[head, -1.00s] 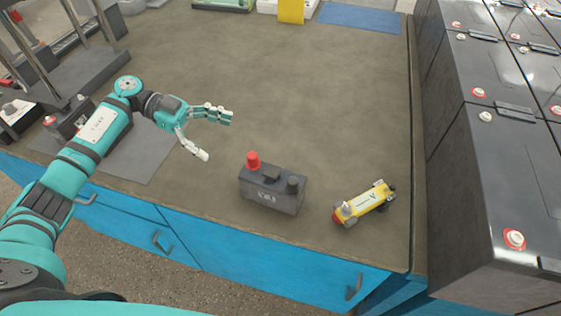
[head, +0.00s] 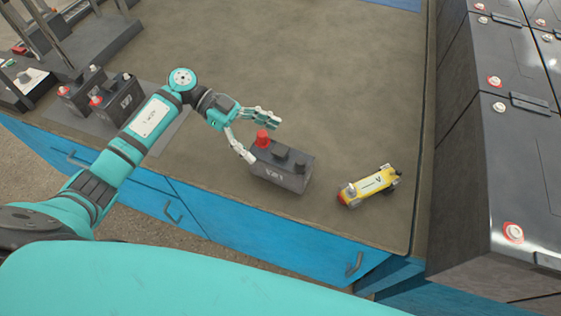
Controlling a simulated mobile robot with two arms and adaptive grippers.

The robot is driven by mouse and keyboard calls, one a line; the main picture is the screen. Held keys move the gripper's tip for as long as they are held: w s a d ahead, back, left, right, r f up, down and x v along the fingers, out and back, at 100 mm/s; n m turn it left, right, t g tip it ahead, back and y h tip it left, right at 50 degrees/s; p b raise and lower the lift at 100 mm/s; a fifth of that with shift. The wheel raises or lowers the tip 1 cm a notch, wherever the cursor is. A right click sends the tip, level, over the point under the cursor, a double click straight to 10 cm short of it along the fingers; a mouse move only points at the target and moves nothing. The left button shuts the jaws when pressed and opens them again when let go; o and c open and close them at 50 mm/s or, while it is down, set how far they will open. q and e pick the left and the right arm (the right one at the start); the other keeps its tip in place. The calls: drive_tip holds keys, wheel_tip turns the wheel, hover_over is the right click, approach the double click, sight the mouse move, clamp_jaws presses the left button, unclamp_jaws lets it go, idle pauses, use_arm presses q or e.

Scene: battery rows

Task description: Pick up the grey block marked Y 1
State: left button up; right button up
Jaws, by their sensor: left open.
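The grey block (head: 280,172), with a red knob and dark knobs on top, stands upright near the bench's front edge. Its front carries a pale marking that looks like Y 1, too small to read surely. My left gripper (head: 262,140) is open at the block's upper left end. One finger reaches behind the red knob and the other is at the near left side. The red knob shows between the fingers; I cannot tell whether they touch the block. My right gripper is not in view.
Large dark battery cases (head: 480,150) wall off the right. The bench top (head: 330,70) behind is clear.

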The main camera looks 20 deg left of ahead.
sight(274, 146)
use_arm(q)
drive_tip(key=x, duration=0.4)
drive_tip(key=shift+r+p, duration=0.15)
drive_tip(key=shift+p, duration=0.25)
drive_tip(key=shift+s+d+f, duration=0.1)
drive_tip(key=shift+d+f, duration=0.15)
drive_tip(key=shift+d, duration=0.2)
drive_tip(key=c, duration=1.8)
drive_tip(key=shift+r, duration=0.2)
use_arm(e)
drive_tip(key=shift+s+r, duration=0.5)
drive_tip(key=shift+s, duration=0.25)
